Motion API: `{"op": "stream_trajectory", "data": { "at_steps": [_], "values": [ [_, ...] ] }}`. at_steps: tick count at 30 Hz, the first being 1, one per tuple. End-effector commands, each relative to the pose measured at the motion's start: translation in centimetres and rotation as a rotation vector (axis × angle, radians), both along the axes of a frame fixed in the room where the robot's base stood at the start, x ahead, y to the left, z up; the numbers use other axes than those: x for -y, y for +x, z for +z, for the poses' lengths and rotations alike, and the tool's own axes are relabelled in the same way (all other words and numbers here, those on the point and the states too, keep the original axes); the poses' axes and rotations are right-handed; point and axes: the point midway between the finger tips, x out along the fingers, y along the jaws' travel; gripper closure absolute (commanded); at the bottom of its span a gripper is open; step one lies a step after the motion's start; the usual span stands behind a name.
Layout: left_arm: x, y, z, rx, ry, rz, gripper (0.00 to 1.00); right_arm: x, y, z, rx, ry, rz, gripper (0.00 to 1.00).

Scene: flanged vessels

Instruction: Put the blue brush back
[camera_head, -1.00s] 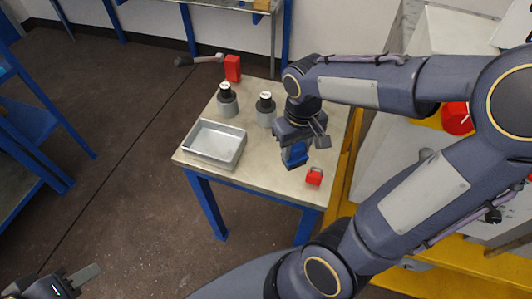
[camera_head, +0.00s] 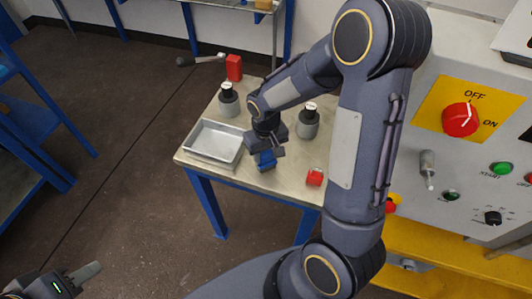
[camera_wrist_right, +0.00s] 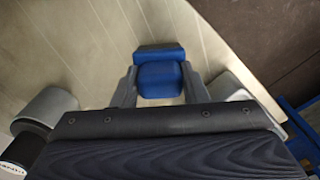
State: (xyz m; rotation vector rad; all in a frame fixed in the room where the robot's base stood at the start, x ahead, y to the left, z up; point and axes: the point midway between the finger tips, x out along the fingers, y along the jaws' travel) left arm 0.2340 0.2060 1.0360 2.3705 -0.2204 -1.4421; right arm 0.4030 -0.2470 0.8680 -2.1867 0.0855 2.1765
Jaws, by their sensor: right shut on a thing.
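The blue brush (camera_head: 265,160) is held in my right gripper (camera_head: 266,150), low over the table just right of the metal tray (camera_head: 240,160). I cannot tell whether the brush touches the table. In the right wrist view the blue brush (camera_wrist_right: 160,80) sits between the two fingers of the right gripper (camera_wrist_right: 160,90), which is shut on it. The red brush-like block (camera_head: 315,177) lies on the table to the right of the blue one. My left gripper (camera_head: 78,279) is at the lower left, away from the table and partly cut off.
A grey vessel (camera_head: 229,104) stands behind the tray and another (camera_head: 309,124) right of my arm. A red block (camera_head: 234,68) stands at the table's back. A control panel with a red switch (camera_head: 460,120) stands at right. The tray looks empty.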

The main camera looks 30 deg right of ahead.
Motion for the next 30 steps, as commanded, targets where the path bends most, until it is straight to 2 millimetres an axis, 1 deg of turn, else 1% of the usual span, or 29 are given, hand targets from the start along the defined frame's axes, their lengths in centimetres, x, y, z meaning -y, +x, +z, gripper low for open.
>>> {"op": "stream_trajectory", "data": {
  "at_steps": [4, 8, 9, 13, 14, 21, 24, 25, 28, 30],
  "values": [
    [0.0, 0.0, 0.0, 0.0, 0.0, 0.0, 0.64, 0.0, 0.0, 0.0, 0.0, 0.0, -0.001, 0.79],
    [0.0, 0.0, -0.4, 0.0, 0.0, 0.0, 0.64, 0.0, 0.0, -0.4, 0.0, 0.0, -0.001, 0.79],
    [0.0, 0.0, -0.4, 0.0, 0.0, 0.0, 0.64, 0.0, 0.0, -0.3, 0.0, 0.0, -0.001, 0.58],
    [0.0, 0.0, -0.3, 0.0, 0.0, 0.0, 0.64, 0.0, 0.0, -0.3, -0.001, 0.0, -0.001, 0.41],
    [0.0, 0.0, -0.3, 0.0, 0.0, 0.0, 0.64, 0.0, 0.0, -0.3, -0.001, 0.0, -0.001, 0.39],
    [0.0, 0.0, -0.3, 0.0, 0.0, 0.0, 0.64, 0.0, 0.0, -0.2, -0.001, 0.0, -0.001, 0.39],
    [0.0, 0.0, 0.3, 0.0, 0.0, 0.0, 0.64, 0.0, 0.0, 0.3, 0.0, 0.0, -0.001, 0.39],
    [0.0, 0.0, 0.1, 0.0, 0.0, 0.0, 0.64, 0.0, 0.0, 0.5, 0.002, 0.0, -0.001, 0.39],
    [0.0, 0.0, 0.1, 0.0, 0.0, 0.0, 0.64, 0.0, 0.1, 1.9, 0.005, 0.001, -0.002, 0.39],
    [0.0, 0.0, 0.1, 0.0, 0.0, 0.0, 0.64, 0.0, 0.0, 3.4, 0.006, 0.002, -0.003, 0.39]
  ]
}}
